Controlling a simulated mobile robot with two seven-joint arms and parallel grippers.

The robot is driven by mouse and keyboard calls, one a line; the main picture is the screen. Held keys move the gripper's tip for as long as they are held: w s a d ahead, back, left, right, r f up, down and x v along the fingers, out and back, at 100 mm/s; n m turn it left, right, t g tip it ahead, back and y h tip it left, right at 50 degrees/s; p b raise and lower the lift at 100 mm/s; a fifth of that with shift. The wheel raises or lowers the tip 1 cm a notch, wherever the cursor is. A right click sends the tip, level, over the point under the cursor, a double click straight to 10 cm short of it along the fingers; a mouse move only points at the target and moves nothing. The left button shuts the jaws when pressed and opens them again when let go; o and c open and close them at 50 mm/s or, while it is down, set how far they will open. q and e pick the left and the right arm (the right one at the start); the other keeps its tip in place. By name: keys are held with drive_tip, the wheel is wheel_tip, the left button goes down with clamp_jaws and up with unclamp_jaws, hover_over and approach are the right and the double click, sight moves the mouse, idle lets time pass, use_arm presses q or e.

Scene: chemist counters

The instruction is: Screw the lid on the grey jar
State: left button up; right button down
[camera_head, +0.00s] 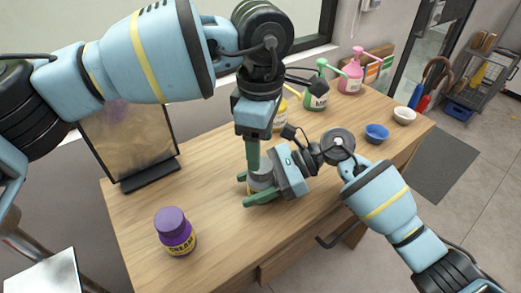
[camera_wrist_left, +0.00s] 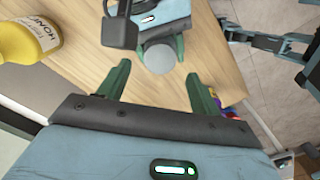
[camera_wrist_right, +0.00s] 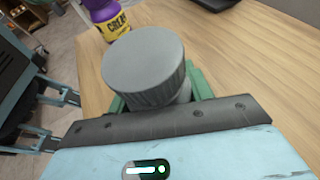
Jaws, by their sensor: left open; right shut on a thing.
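The grey jar (camera_head: 262,181) stands upright between the fingers of my right gripper (camera_head: 250,188), which is shut on its body over the table. A ribbed grey lid (camera_wrist_right: 143,68) sits on top of the jar in the right wrist view; its round top also shows in the left wrist view (camera_wrist_left: 159,58). I cannot tell how tight the lid is. My left gripper (camera_wrist_left: 158,72) points down above the jar, open, with its fingers either side of the lid in the picture. In the head view its fingers (camera_head: 252,154) partly hide the lid.
A purple-lidded cream jar (camera_head: 176,232) stands front left on the wooden table (camera_head: 215,215). A framed panel (camera_head: 128,140) is at back left. A yellow honey bottle (camera_wrist_left: 28,42), a green bottle (camera_head: 317,92), a pink bottle (camera_head: 352,75), and blue (camera_head: 377,133) and white (camera_head: 404,115) bowls stand farther right.

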sight(261, 181)
use_arm(q)
drive_tip(key=shift+c, duration=0.3)
drive_tip(key=shift+c, duration=1)
drive_tip(key=n, duration=0.2)
drive_tip(key=r+n, duration=0.1)
drive_tip(key=n, duration=0.4)
drive_tip(key=shift+r, duration=0.4)
drive_tip(key=n, duration=0.2)
drive_tip(key=r+n, duration=0.1)
drive_tip(key=n, duration=0.5)
drive_tip(key=shift+r, duration=0.4)
drive_tip(key=shift+f, duration=4)
